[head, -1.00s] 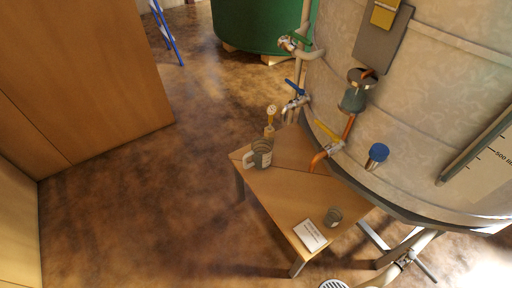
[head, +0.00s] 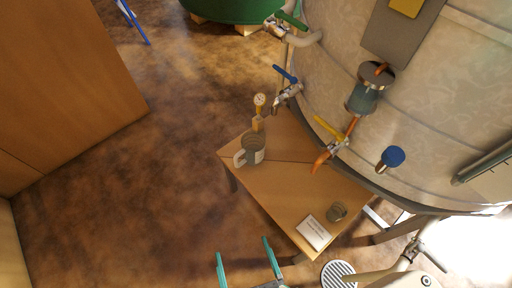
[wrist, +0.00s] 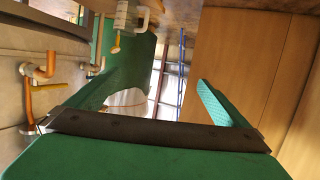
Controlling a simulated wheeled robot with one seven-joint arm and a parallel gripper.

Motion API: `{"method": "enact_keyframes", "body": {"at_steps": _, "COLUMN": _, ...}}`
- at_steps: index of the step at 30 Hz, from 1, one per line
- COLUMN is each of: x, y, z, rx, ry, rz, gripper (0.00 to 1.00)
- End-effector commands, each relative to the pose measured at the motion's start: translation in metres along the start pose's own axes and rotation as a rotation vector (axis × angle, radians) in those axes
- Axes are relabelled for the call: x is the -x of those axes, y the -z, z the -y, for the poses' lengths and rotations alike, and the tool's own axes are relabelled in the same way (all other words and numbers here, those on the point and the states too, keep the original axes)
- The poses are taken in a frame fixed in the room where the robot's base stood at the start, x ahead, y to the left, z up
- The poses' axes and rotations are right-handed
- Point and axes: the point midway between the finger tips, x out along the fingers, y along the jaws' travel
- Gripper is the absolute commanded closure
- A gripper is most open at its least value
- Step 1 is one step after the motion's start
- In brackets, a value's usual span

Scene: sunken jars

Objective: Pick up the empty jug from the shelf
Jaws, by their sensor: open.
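The jug (head: 252,150) is a grey, see-through vessel with a pale handle on its left and a white patch on its side. It stands upright on the far left part of the low wooden shelf (head: 285,190). No liquid shows in it, but it is too small to be sure. The jug also shows at the top of the wrist view (wrist: 122,15), upside down. My gripper (head: 243,247) has two teal fingers, spread apart with nothing between them. It is at the bottom of the head view, below the jug and clear of it. Its fingers frame the wrist view (wrist: 158,88).
The big tank (head: 420,110) with taps overhangs the right side. Open floor (head: 130,200) lies left.

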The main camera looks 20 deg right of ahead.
Motion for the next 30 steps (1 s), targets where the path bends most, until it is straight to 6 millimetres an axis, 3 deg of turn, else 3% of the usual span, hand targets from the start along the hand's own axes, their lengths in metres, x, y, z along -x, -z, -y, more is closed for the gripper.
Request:
{"method": "enact_keyframes", "body": {"at_steps": 9, "x": -0.105, "y": -0.084, "z": -0.053, "rx": 0.021, "ry": -0.101, "rz": 0.108, "gripper": 0.00}}
{"method": "enact_keyframes", "body": {"at_steps": 15, "x": -0.177, "y": -0.115, "z": -0.084, "rx": 0.016, "ry": -0.108, "rz": 0.162, "gripper": 0.00}}
{"method": "enact_keyframes", "body": {"at_steps": 22, "x": -0.263, "y": -0.122, "z": -0.117, "rx": 0.002, "ry": -0.069, "rz": 0.186, "gripper": 0.00}}
{"method": "enact_keyframes", "body": {"at_steps": 27, "x": -0.321, "y": -0.107, "z": -0.142, "rx": -0.012, "ry": -0.024, "rz": 0.169, "gripper": 0.00}}
{"method": "enact_keyframes", "body": {"at_steps": 30, "x": -0.347, "y": -0.096, "z": -0.154, "rx": -0.016, "ry": 0.003, "rz": 0.152, "gripper": 0.00}}
